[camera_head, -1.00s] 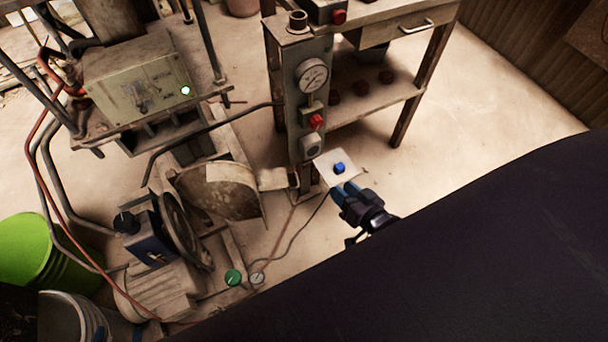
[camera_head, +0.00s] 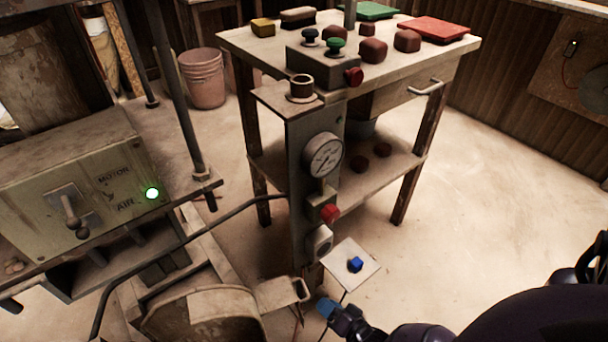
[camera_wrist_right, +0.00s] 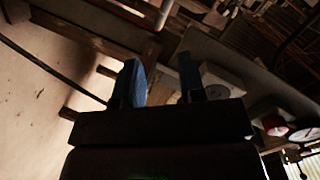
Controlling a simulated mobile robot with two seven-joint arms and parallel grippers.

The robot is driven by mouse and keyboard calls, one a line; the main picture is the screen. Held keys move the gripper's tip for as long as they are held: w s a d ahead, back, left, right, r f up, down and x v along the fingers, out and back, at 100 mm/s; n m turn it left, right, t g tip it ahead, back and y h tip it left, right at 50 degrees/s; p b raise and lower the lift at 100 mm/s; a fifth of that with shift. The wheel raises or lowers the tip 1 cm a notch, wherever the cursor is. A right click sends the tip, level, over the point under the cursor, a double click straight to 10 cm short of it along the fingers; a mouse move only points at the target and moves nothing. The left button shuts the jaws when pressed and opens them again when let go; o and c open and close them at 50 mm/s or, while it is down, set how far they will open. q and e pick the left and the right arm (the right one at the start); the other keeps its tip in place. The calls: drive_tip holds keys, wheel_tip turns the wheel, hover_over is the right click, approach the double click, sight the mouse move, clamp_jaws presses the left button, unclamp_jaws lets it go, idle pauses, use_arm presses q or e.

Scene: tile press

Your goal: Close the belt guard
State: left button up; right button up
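The belt guard (camera_head: 205,318), a worn, rounded metal cover, is at the bottom of the head view, partly cut off by the frame. A pale bracket-like handle (camera_head: 285,292) sticks out from its right side. My right gripper (camera_head: 326,308) has blue fingertips and is just right of this handle, apparently apart from it. In the right wrist view, its two blue fingers (camera_wrist_right: 160,80) stand apart with nothing clearly held between them. My left gripper is out of view. The belt and wheel are outside the current head view.
A post with a pressure gauge (camera_head: 323,156) and a red button (camera_head: 329,213) stands close behind my right gripper. A white plate with a blue knob (camera_head: 355,264) is just above it. The press control box (camera_head: 75,205) is at left, a workbench (camera_head: 300,42) behind. Floor at right is clear.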

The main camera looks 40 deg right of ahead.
drive_tip(key=b+x, duration=0.2)
drive_tip(key=x, duration=0.6)
drive_tip(key=shift+w, duration=0.4)
drive_tip(key=shift+f, duration=0.1)
drive_tip(key=shift+c, duration=0.5)
clamp_jaws()
